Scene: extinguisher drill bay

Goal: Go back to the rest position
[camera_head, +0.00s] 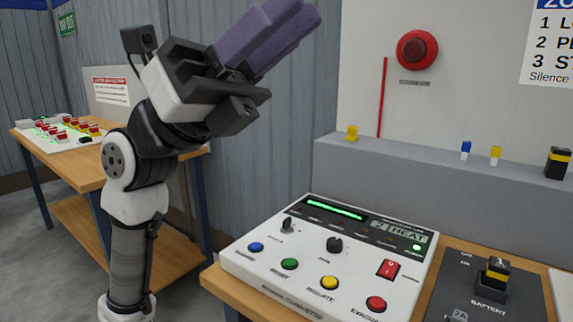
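My gripper (293,16) is raised at the upper middle of the view, with its purple fingers pointing up and to the right. The fingers lie side by side with no visible gap, and nothing shows between them. The gripper is in the air, apart from the white control panel (262,272) below it to the right.
The panel has coloured buttons, knobs and a red switch (387,269). A battery unit (493,278) stands right of it. A grey ledge (420,170) behind holds small blocks. A red alarm (417,50) is on the wall. Another wooden table (75,165) stands at left.

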